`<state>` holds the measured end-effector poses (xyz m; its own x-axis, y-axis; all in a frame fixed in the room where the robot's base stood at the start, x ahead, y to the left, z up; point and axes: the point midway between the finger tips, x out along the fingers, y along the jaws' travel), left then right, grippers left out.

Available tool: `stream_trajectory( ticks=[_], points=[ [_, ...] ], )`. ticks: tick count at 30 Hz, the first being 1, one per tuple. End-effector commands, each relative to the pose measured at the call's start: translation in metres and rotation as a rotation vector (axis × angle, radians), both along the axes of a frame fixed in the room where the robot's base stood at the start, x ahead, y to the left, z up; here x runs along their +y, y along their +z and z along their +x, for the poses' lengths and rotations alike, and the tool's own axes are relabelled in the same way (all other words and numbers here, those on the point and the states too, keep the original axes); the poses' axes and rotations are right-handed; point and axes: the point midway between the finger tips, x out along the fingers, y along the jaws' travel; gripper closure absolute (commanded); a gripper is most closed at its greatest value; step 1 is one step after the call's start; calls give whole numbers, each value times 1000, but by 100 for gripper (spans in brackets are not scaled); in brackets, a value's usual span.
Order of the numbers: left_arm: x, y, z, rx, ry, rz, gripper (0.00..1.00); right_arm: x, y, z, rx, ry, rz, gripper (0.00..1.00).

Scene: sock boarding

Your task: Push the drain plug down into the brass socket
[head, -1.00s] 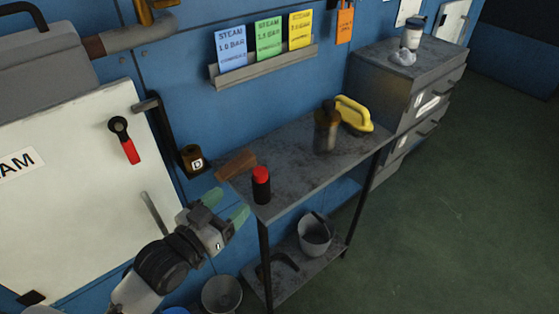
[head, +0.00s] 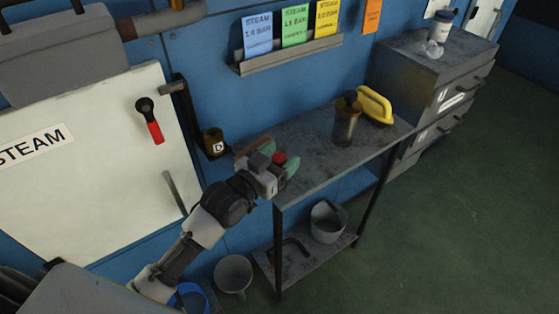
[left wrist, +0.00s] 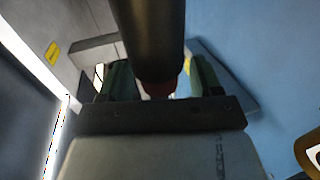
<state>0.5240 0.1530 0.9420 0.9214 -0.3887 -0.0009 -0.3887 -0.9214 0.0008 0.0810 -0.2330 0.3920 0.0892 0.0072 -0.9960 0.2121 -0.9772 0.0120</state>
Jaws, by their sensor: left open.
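A black cylinder with a red top (head: 279,158), which looks like the drain plug, stands upright at the near left end of the metal side table. My left gripper (head: 278,167) is open, its green fingertips on either side of the cylinder; the gripper hides its lower part. In the left wrist view the dark cylinder (left wrist: 150,40) runs down between the fingers (left wrist: 160,82), its reddish end partly hidden. A brown, brass-like cup marked D (head: 213,143), probably the socket, sits on the blue wall left of the table. My right gripper is not in view.
A brown block (head: 252,146) lies behind the gripper on the table (head: 320,160). A white panel with a red-handled lever (head: 150,122) is at left. The table's middle is clear.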

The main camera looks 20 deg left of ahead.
Motion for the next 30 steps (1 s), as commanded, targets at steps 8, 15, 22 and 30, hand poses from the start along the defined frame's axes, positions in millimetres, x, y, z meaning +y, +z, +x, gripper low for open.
stream_trajectory(
  ticks=[8,15,22,30],
  points=[
    [0,0,0,0,0,0,49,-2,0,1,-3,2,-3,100],
    [0,0,0,1,0,1,86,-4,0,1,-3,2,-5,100],
    [0,0,0,0,0,1,90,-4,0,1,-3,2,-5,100],
    [0,18,0,-4,-1,0,90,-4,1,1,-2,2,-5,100]
  ],
)
